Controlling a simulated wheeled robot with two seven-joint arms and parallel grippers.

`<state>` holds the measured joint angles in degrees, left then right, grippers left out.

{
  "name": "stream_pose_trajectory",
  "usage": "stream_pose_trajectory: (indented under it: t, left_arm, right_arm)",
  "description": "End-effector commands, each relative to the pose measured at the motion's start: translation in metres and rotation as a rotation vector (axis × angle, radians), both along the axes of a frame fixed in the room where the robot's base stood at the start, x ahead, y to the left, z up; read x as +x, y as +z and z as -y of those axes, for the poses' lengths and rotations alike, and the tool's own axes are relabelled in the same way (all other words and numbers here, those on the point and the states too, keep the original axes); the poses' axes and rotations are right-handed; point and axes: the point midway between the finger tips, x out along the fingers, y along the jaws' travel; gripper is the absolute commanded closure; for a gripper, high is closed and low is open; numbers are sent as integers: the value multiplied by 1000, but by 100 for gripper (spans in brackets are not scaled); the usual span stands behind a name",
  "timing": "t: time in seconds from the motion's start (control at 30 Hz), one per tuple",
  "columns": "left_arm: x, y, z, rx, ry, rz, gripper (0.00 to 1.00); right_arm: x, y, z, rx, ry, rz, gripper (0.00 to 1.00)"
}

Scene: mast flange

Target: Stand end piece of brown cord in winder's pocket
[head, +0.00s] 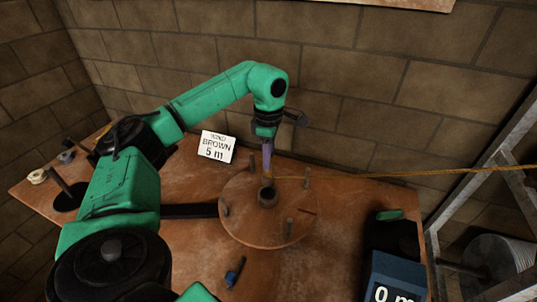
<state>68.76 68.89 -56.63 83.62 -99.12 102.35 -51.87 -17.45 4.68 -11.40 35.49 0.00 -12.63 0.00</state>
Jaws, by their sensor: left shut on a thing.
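My left gripper (266,138) is above the winder, pointing down. It is shut on a slim purple-grey end piece (267,158), which hangs nearly upright. The winder (245,225) is a round brown disc with several upright pegs. A dark round pocket (267,196) stands up at its middle. The end piece's lower end is right over or at the pocket; I cannot tell whether it is inside. The brown cord (400,174) runs from near that lower end off to the right. My right gripper is not in view.
A card (217,147) reading "WIND BROWN 5 m" stands at the table's back. A box (395,275) reading "0 m" is at the front right, by a metal frame (478,160). A small blue item (235,272) lies in front of the winder.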

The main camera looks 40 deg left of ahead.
Motion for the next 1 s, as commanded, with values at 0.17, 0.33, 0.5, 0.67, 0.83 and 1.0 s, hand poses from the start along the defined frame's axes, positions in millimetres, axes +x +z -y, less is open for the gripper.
stream_pose_trajectory:
  t: [0.17, 0.33, 0.5, 0.67, 0.83, 1.0]
  left_arm:
    - [0, -21, 0, 0, 0, -1, 100]
    - [0, -38, 0, 0, 0, 0, 100]
    - [0, -55, 0, 0, 0, -1, 100]
    - [0, -69, 0, 0, 0, 0, 100]
    - [0, -75, 0, 0, 0, 0, 100]
    - [0, -75, 0, 0, 0, 0, 100]
  right_arm:
    - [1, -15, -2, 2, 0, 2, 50]
    - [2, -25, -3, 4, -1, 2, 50]
    - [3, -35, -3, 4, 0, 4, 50]
    - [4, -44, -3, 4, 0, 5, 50]
    - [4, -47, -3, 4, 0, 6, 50]
    - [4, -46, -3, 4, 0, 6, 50]
